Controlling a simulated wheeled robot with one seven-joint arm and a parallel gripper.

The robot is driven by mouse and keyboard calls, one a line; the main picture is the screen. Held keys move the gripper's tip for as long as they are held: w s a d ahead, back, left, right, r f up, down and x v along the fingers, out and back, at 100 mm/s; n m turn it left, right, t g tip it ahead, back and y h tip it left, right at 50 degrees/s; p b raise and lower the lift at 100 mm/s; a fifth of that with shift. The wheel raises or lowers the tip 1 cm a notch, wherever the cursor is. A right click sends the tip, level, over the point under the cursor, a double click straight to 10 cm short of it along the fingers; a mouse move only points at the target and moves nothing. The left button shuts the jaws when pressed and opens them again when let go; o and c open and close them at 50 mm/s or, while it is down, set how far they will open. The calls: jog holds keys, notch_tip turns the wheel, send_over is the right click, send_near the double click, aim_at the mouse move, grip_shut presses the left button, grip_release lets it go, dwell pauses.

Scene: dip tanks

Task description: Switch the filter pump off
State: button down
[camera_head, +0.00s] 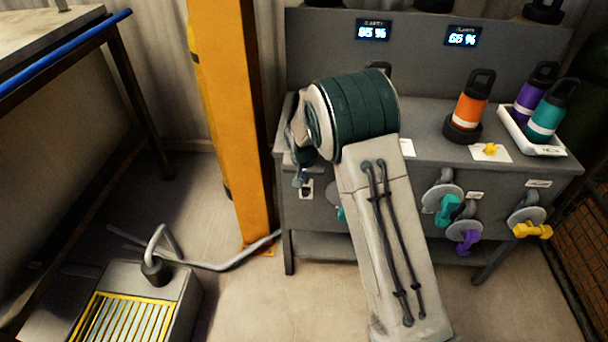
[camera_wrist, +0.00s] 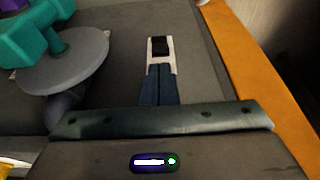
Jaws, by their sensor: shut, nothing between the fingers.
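A wall switch with a white plate and black rocker (camera_wrist: 160,47) is on the grey cabinet front in the wrist view. In the head view its plate (camera_head: 307,189) shows at the cabinet's left end, beside my gripper (camera_head: 300,181). My gripper's dark blue fingers (camera_wrist: 159,72) are shut and empty in the wrist view. Their tips overlap the lower part of the plate, just below the rocker; I cannot tell if they touch. No label naming the filter pump is readable, and the rocker's position is unclear.
A grey disc with a teal handle (camera_wrist: 70,60) is left of the switch in the wrist view. An orange post (camera_head: 235,120) stands close to the cabinet. Bottles stand on top, including an orange one (camera_head: 472,103). A yellow-slatted grey box (camera_head: 184,290) sits on the floor.

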aim_at(305, 192)
jog(key=x, duration=0.6)
jog(key=shift+f+b, duration=0.2)
jog(key=shift+b, duration=0.1)
jog(key=shift+s, duration=0.1)
jog(key=shift+s+t+b, duration=0.1)
jog(key=shift+t+b, duration=0.2)
